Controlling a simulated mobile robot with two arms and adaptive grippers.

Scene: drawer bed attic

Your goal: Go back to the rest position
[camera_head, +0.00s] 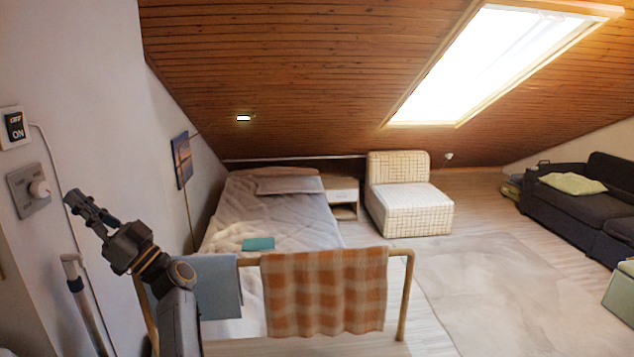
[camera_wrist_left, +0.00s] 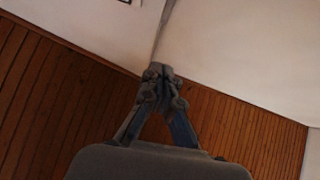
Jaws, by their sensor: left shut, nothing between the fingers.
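My left gripper (camera_head: 78,203) is raised at the left of the head view, close to the white wall with the switches. In the left wrist view my left gripper (camera_wrist_left: 162,75) has its fingertips together with nothing between them. Behind it in that view are white wall and wooden ceiling boards. My right gripper is not in either view.
A wooden rail (camera_head: 404,290) with an orange checked cloth (camera_head: 323,290) and a blue-grey cloth (camera_head: 217,283) stands just ahead. Behind are a bed (camera_head: 291,232) and armchair (camera_head: 412,207). A pale rug (camera_head: 510,290) lies right.

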